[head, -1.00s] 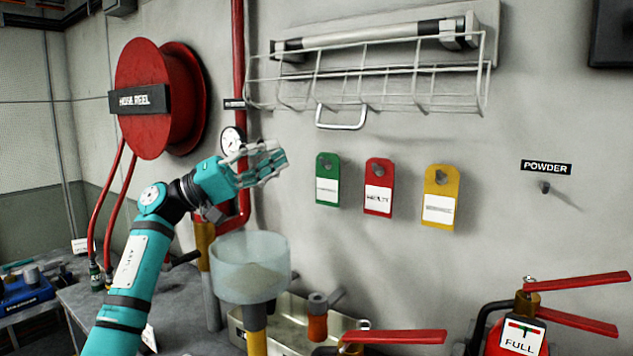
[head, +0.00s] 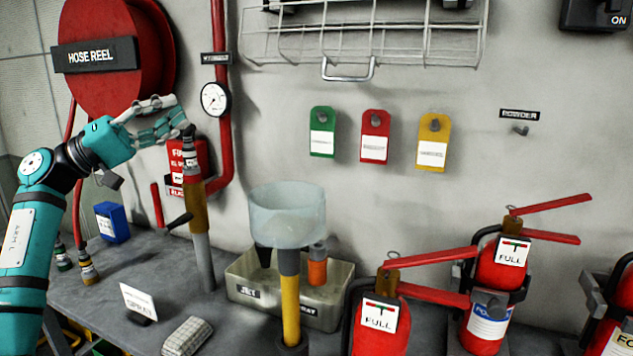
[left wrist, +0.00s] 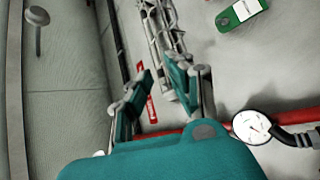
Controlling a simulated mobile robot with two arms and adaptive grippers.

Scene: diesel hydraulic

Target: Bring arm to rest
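My left arm (head: 20,235) is teal with black joints and comes in from the left in the head view. My left gripper (head: 181,116) is raised above the bench, left of the pressure gauge (head: 214,98) and in front of the hose reel's lower right side. In the left wrist view, the two fingers of the gripper (left wrist: 159,78) stand apart with nothing between them. The gauge also shows there (left wrist: 252,127), right of the fingers. My right gripper is in neither view.
The hose reel (head: 85,85) and red pipe (head: 219,30) are on the wall. A clear funnel (head: 287,215) on a yellow post, a nozzle bin (head: 240,292) and red extinguishers (head: 500,265) crowd the bench. Green (head: 322,120), red (head: 375,125) and yellow tags (head: 433,130) hang behind.

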